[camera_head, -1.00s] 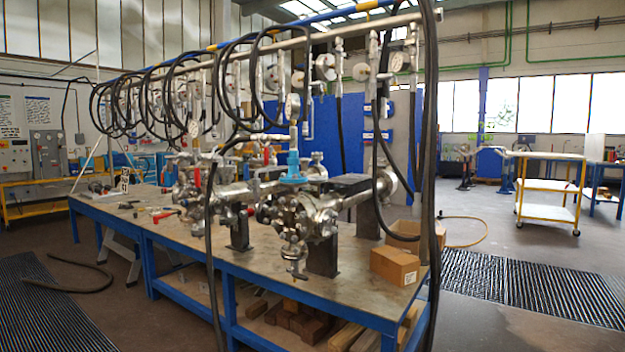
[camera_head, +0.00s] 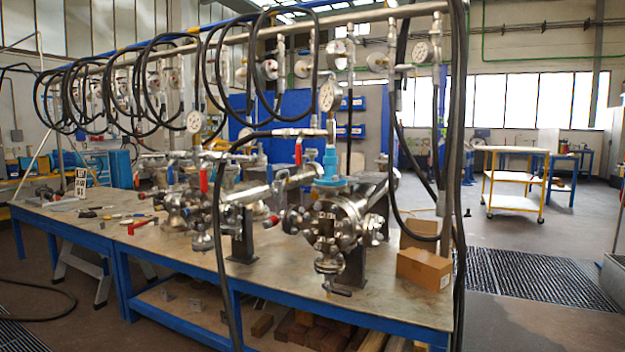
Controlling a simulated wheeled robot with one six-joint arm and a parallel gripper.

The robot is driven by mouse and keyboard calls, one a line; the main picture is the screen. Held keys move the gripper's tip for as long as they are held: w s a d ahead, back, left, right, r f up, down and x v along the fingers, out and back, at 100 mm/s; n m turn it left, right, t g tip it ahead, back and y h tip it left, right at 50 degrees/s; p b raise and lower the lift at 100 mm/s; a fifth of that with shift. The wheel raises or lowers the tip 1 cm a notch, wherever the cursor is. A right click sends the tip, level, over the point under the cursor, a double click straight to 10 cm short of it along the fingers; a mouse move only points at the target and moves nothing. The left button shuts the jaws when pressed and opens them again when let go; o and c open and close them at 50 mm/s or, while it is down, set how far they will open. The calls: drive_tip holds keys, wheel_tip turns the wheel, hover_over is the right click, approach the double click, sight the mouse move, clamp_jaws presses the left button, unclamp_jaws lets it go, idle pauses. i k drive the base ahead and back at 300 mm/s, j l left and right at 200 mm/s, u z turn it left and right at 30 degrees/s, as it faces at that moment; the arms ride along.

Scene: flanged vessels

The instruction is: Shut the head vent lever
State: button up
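A steel flanged vessel (camera_head: 345,218) lies on the workbench (camera_head: 190,255), right of centre. A blue fitting (camera_head: 330,168) stands on top of it, with a pressure gauge (camera_head: 328,97) above. A red lever (camera_head: 298,152) stands upright just left of the blue fitting. Another red lever (camera_head: 203,180) hangs by a second group of steel vessels and valves (camera_head: 195,210) to the left. A small red handle (camera_head: 271,221) shows between the two groups. I cannot tell which of these is the head vent lever, or whether it is open. My gripper is not in view.
Black hoses (camera_head: 222,240) hang from an overhead pipe (camera_head: 240,38) and cross in front of the bench. A cardboard box (camera_head: 424,268) sits at the bench's right end. A yellow trolley (camera_head: 515,180) stands behind at right. Floor grating (camera_head: 540,285) lies right of the bench.

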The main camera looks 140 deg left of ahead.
sight(270, 178)
drive_tip(key=k+z, duration=0.4)
drive_tip(key=k, duration=0.25)
drive_tip(key=k+l+z, duration=0.1)
drive_tip(key=k+z, duration=0.3)
drive_tip(key=k, duration=0.25)
drive_tip(key=k+j+u, duration=0.15)
drive_tip(key=k, duration=0.15)
drive_tip(key=k+u, duration=0.1)
drive_tip(key=k, duration=0.15)
drive_tip(key=u, duration=0.55)
drive_tip(key=j+u, duration=0.1)
drive_tip(key=u, duration=0.45)
drive_tip(key=j+u, duration=0.1)
drive_tip(key=u, duration=0.45)
drive_tip(key=j+u, duration=0.1)
drive_tip(key=u, duration=0.45)
drive_tip(key=j+u, duration=0.1)
drive_tip(key=u, duration=0.45)
drive_tip(key=j+u, duration=0.1)
drive_tip(key=u, duration=1)
drive_tip(key=i+u, duration=0.1)
drive_tip(key=u, duration=0.45)
drive_tip(key=j, duration=0.1)
